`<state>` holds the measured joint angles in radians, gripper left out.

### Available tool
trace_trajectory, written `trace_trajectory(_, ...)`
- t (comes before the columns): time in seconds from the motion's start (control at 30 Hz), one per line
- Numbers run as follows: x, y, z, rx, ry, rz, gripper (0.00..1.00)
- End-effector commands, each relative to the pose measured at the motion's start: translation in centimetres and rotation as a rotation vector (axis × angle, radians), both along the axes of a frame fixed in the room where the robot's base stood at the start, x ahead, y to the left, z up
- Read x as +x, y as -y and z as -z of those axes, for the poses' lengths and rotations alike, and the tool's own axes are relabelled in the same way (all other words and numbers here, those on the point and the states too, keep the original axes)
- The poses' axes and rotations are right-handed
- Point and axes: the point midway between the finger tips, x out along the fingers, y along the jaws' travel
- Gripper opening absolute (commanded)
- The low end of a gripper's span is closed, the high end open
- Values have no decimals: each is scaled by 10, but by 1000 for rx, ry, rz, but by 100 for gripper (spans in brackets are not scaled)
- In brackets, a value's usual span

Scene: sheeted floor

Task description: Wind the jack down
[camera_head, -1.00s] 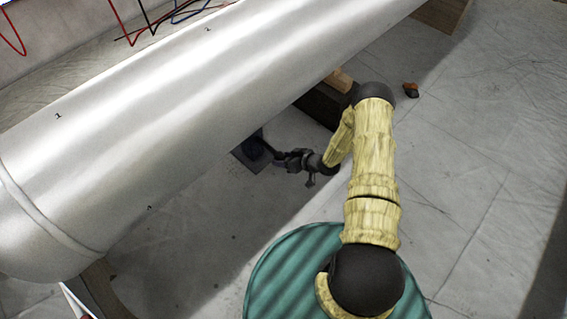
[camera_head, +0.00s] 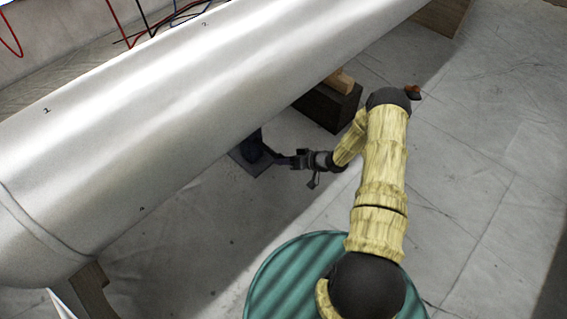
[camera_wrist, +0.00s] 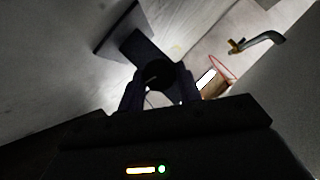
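The dark jack (camera_head: 254,149) stands on a flat dark base plate on the floor, partly hidden under the big silver pipe. My gripper (camera_head: 281,160) reaches in from the right, low and close beside the jack. In the wrist view the jack (camera_wrist: 139,47) and its plate lie beyond my gripper (camera_wrist: 160,90). The two dark fingers stand apart, one on each side of a round dark part of the jack. Shadow hides whether they press on it. The jack's top is hidden by the pipe in the head view.
The silver pipe (camera_head: 190,110) crosses above the jack. A dark block (camera_head: 328,106) with a wooden piece (camera_head: 341,80) on it stands just behind my arm. A wooden support (camera_head: 93,292) is at lower left. Open floor lies to the right.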

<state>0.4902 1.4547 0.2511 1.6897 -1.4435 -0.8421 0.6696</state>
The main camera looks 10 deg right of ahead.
Motion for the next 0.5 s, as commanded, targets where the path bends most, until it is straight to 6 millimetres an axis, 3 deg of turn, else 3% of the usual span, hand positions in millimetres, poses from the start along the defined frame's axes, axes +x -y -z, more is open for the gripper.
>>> trace_trajectory(0.5, -2, -3, -4, -151, 109, -1, 14)
